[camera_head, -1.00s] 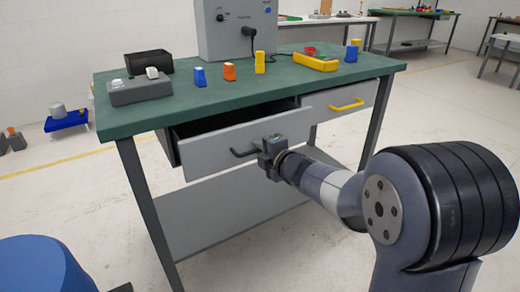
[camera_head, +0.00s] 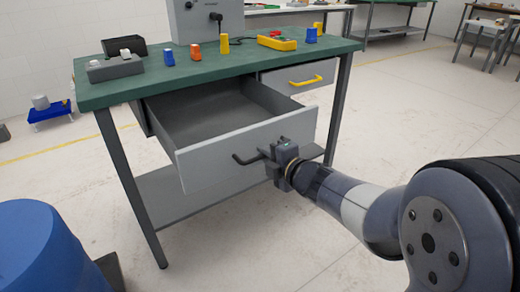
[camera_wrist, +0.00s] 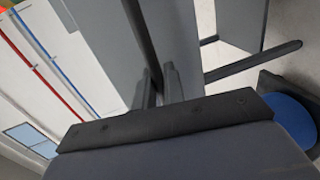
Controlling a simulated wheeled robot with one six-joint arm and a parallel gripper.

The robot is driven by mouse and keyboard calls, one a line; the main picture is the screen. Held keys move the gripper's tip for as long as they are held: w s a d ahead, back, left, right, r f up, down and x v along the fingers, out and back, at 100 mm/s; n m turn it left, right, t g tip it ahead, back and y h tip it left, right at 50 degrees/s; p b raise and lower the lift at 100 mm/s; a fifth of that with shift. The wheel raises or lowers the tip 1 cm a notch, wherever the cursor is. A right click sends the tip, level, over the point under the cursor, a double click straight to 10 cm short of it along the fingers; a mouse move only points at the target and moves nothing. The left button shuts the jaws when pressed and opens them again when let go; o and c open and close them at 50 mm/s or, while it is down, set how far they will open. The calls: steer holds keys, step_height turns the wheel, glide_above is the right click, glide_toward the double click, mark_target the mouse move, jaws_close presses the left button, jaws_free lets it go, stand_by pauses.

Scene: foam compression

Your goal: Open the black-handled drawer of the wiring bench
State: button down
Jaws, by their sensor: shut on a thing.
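The black-handled drawer (camera_head: 208,166) of the green-topped wiring bench (camera_head: 115,92) is pulled well out, and its grey inside looks empty. Its black handle (camera_head: 243,160) is a bar on the grey front. My gripper (camera_head: 272,153) is shut on the right part of that handle. In the wrist view, the two fingers (camera_wrist: 158,88) close around the dark handle bar (camera_wrist: 140,40), in front of the grey drawer front (camera_wrist: 175,40). The exact contact is partly hidden by the gripper body.
The yellow-handled drawer (camera_head: 290,82) to the right is closed. On the bench top stand a grey box (camera_head: 115,66), a yellow meter (camera_head: 277,43) and several small coloured pieces. A blue round object (camera_head: 40,250) stands at lower left.

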steer(key=shift+s+d, duration=0.1)
steer(key=c, duration=1.6)
jaws_free()
steer(key=p+v, duration=0.3)
steer(key=v, duration=0.7)
steer(key=shift+s+d, duration=0.2)
steer(key=shift+s, duration=0.15)
steer(key=shift+w, duration=0.1)
steer(key=b+x, duration=0.3)
steer(key=x, duration=0.8)
steer(key=shift+w+a+r, duration=0.1)
steer(key=shift+w+a, duration=0.15)
steer(key=shift+s+d, duration=0.1)
